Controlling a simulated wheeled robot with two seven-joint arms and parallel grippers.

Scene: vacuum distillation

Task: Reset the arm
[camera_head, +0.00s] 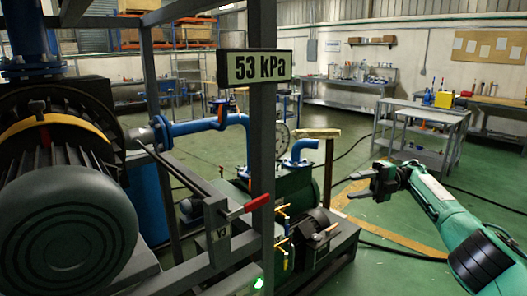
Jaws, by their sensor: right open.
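My right arm (458,232) comes in from the lower right, green with black bands. Its dark gripper (362,186) points left and is open, with nothing between its fingers. It is in the air to the right of the pump unit, apart from it. The left gripper is not in view. A display (255,67) on the grey post reads 53 kPa. A red-handled lever (257,203) is on the frame beside a tag (222,235) that seems to read V3.
A large dark motor (68,235) fills the left. The grey post (262,130) and frame stand in the middle. A green pump unit (290,190) with blue pipes (205,125) sits behind. A grey table (425,112) stands back right. Green floor is open around the right gripper.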

